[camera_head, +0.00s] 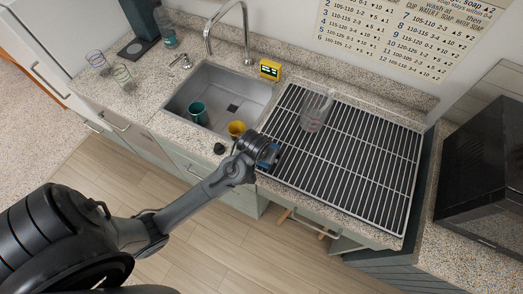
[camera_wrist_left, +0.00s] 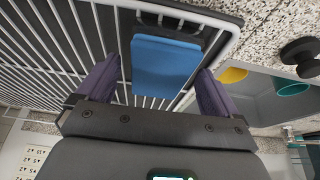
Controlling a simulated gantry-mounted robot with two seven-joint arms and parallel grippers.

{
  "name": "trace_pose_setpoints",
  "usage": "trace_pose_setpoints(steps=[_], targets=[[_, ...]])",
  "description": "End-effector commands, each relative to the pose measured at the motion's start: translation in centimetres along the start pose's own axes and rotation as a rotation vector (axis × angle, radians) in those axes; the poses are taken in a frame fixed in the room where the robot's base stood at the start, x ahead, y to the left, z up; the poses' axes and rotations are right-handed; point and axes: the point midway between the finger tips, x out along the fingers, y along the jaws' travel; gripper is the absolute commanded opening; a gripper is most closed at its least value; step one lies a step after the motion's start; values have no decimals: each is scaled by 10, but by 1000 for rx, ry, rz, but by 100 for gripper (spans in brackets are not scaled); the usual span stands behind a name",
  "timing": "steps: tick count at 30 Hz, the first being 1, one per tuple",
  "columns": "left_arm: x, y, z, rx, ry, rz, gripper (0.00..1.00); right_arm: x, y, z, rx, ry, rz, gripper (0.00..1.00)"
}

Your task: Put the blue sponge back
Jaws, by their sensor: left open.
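The blue sponge (camera_wrist_left: 165,68) lies at the front left corner of the wire drying rack (camera_head: 375,165), near the sink. In the head view only a small blue patch (camera_head: 264,164) of it shows, and my left gripper (camera_head: 270,154) hides the rest. In the left wrist view my left gripper (camera_wrist_left: 158,82) is open, with one purple finger on each side of the sponge. A gap shows between the left finger and the sponge. Whether the right finger touches it I cannot tell. My right gripper is not in view.
A clear glass (camera_head: 313,117) stands on the rack. The sink (camera_head: 250,97) holds a teal cup (camera_head: 198,112) and a yellow cup (camera_head: 236,129). A small yellow timer (camera_head: 270,70) stands behind. A black box-shaped appliance (camera_head: 485,160) is at the right. Most of the rack is clear.

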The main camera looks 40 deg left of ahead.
Motion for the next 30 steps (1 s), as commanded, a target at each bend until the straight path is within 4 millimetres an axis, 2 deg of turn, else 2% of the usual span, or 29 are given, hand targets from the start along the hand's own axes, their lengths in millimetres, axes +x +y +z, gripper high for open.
trace_pose_setpoints(steps=[15, 22, 26, 30], targets=[[-86, 0, 0, 2, 5, 1, 94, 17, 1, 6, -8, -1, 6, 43], [-108, 0, 4, 10, -1, 3, 94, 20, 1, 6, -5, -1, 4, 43], [-102, 2, 28, 73, -20, 14, 94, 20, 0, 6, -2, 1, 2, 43], [-88, 5, 72, 196, -45, 43, 94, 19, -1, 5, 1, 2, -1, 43]])
